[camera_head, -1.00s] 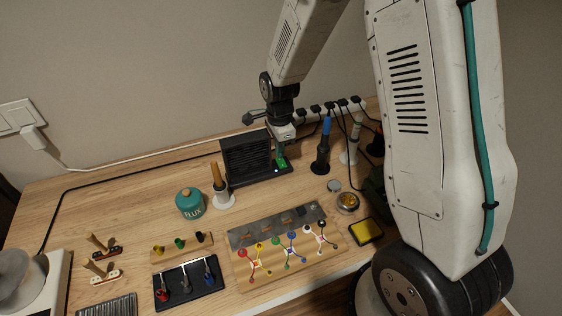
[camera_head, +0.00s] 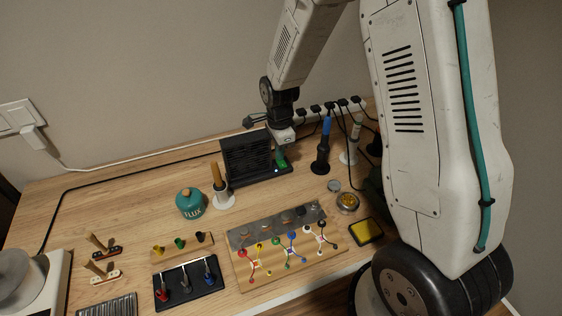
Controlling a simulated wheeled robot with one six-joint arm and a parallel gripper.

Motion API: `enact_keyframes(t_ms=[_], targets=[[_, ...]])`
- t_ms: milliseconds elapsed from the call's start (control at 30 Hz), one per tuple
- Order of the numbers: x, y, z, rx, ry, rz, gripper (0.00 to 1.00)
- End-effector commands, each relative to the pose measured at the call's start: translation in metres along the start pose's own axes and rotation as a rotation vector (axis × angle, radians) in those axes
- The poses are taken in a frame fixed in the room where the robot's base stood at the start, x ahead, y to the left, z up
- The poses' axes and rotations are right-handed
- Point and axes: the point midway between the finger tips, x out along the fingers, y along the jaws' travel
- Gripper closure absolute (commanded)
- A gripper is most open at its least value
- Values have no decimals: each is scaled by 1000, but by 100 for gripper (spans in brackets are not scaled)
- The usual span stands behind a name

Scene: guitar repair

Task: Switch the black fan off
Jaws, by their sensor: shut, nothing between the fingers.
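The black fan (camera_head: 247,157) stands upright on its flat base at the back of the wooden workbench. A green switch (camera_head: 281,161) shows at the right end of the base, and a small pale light (camera_head: 276,170) shows in front of it. My gripper (camera_head: 282,148) points down just above the switch. Its fingers are shut with nothing in them. They are small here and partly merge with the switch, so I cannot tell whether they touch it.
A blue-handled tool in a black stand (camera_head: 322,145) is close right of my gripper. A power strip (camera_head: 330,109) with plugs runs behind. A brown-handled tool in a white stand (camera_head: 221,187) and the teal flux pot (camera_head: 190,203) stand left of the fan.

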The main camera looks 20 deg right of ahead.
Motion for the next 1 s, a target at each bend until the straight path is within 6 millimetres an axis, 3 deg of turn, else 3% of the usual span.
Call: enact_keyframes(t_ms=[533, 1000], targets=[[6, 0, 0, 0, 0, 1, 100], [-30, 0, 0, 0, 0, -2, 100]])
